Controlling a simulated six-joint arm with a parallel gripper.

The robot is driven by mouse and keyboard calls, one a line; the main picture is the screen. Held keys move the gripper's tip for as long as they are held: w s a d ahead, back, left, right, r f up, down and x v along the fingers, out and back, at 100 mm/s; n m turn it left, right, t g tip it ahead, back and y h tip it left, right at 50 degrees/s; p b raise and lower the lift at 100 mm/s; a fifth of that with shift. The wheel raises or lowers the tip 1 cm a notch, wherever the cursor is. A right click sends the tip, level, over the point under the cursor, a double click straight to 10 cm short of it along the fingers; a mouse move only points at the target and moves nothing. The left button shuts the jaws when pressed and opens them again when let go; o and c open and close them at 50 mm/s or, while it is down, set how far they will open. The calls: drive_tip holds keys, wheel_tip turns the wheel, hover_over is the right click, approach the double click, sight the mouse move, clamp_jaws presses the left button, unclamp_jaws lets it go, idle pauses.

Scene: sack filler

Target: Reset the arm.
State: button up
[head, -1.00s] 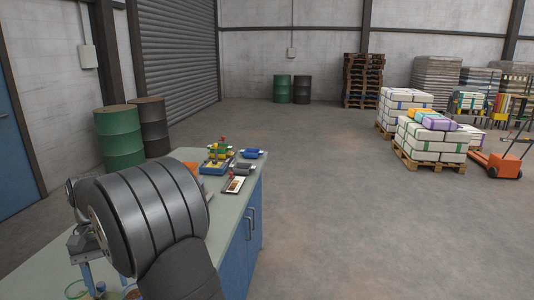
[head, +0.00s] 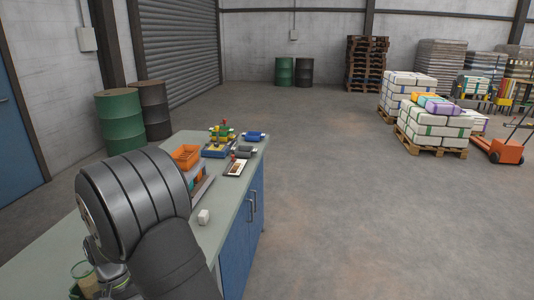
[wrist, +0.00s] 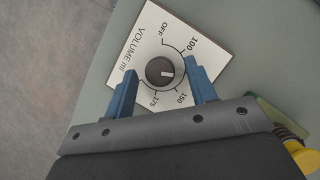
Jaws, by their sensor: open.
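In the wrist view my gripper (wrist: 160,68) is open, its two blue fingers apart on either side of a round dark dial knob (wrist: 155,70). The knob sits on a white plate (wrist: 205,50) marked OFF, 100, 150, 175 and VOLUME ml. Its white mark points right, between 100 and 150. I cannot tell whether the fingers touch the plate. In the head view my arm (head: 135,200) is bent over the bench and hides the gripper and dial.
A yellow part (wrist: 305,158) shows right of the gripper.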

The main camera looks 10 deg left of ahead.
drive_tip(key=n, duration=0.2)
drive_tip(key=n+t+h, duration=0.1)
drive_tip(key=n, duration=0.1)
drive_tip(key=shift+s+a+n+t, duration=0.2)
drive_tip(key=shift+n+t, duration=0.1)
drive_tip(key=shift+n, duration=0.1)
drive_tip(key=n+t, duration=0.1)
drive_tip(key=n, duration=0.3)
drive_tip(key=shift+s+n+t, duration=0.15)
drive_tip(key=shift+n+t, duration=0.15)
drive_tip(key=shift+t, duration=0.1)
drive_tip(key=n+t, duration=0.1)
drive_tip(key=n, duration=0.2)
drive_tip(key=shift+s, duration=0.1)
drive_tip(key=n+t, duration=0.1)
drive_tip(key=n, duration=0.3)
drive_tip(key=shift+s+d+n+t+y, duration=0.1)
drive_tip(key=shift+d+n+t+y, duration=0.05)
drive_tip(key=shift+n+t+y, duration=0.25)
